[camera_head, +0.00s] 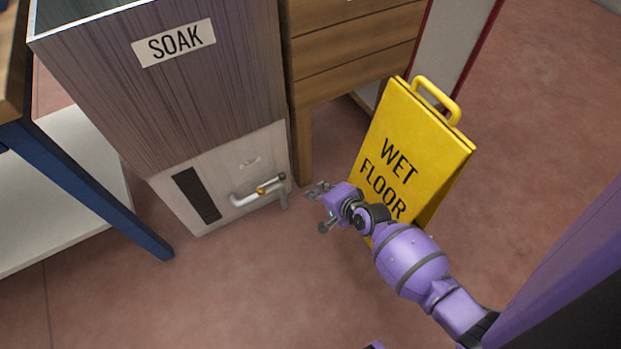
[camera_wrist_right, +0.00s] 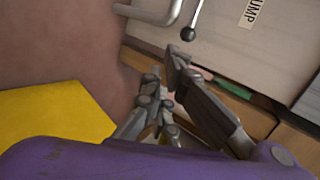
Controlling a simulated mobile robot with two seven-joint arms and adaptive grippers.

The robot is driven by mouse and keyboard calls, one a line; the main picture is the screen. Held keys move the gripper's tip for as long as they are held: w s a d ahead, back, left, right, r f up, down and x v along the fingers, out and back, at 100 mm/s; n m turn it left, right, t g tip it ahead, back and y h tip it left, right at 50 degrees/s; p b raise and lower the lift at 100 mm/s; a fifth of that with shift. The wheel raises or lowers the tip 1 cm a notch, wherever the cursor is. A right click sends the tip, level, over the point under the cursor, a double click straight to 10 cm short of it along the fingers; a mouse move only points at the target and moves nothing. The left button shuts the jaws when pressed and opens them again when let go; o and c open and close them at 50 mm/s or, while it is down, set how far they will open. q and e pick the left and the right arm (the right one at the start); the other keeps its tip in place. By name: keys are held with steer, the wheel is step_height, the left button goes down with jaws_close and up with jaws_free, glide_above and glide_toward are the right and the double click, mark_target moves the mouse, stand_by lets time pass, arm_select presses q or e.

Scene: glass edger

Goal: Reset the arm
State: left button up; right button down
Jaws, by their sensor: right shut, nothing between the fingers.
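My right arm (camera_head: 410,258) is purple and reaches in from the lower right. My right gripper (camera_head: 319,206) is shut and empty. My left gripper is not in view.
A yellow WET FLOOR sign (camera_head: 412,145) stands close beside my right arm. A wooden drawer unit (camera_head: 350,55) is behind. Open floor (camera_head: 240,300) lies in front.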

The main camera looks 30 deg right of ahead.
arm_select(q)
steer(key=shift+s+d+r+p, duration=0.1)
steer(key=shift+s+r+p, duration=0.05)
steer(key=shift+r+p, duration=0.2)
arm_select(e)
steer(key=v, duration=0.2)
steer(key=shift+s+d+r, duration=0.1)
steer(key=shift+s+r, duration=0.05)
steer(key=shift+s, duration=0.1)
